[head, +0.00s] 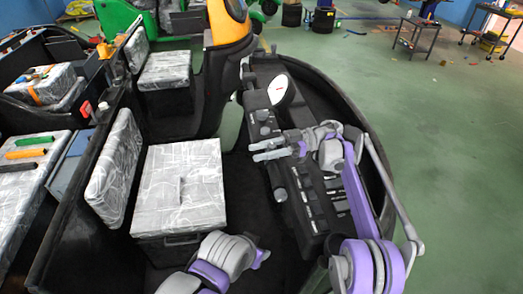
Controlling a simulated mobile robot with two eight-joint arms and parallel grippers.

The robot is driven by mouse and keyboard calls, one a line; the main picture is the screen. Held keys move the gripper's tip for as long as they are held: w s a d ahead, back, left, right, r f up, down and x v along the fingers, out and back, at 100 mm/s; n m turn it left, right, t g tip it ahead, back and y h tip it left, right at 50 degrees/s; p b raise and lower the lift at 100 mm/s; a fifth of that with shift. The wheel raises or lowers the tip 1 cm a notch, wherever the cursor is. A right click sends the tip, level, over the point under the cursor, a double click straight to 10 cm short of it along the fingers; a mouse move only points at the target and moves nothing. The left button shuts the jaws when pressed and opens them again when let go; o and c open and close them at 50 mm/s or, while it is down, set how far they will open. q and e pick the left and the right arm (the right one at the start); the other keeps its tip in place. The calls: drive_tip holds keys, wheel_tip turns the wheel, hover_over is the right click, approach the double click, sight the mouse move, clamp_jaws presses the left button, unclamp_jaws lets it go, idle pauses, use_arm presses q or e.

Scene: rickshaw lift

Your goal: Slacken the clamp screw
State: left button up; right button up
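I cannot clearly make out the clamp screw. Small knobs stand on the black dashboard panel, a grey one (263,115) near its far end and another (280,194) lower on its left side. My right gripper (253,152) is over the middle of this panel, its two grey fingers pointing left with a narrow gap between them and nothing seen in the gap. It covers part of the panel between the two knobs. My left arm comes in at the bottom; its fingers cannot be seen.
A round white gauge (281,90) stands on the black panel (307,200). A curved black body wall (352,105) rims it on the right. A wrapped seat box (182,185) is at left, with an orange-yellow part (230,24) behind. Green floor (455,140) is open at right.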

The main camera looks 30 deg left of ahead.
drive_tip(key=shift+o, duration=1.3)
drive_tip(key=shift+r, duration=0.1)
use_arm(q)
drive_tip(key=shift+w+r+p, duration=0.3)
drive_tip(key=shift+r+p, duration=0.05)
drive_tip(key=shift+r, duration=0.15)
drive_tip(key=shift+w+r+p, duration=0.3)
drive_tip(key=shift+r, duration=0.2)
use_arm(e)
wheel_tip(320, 180, up, 10)
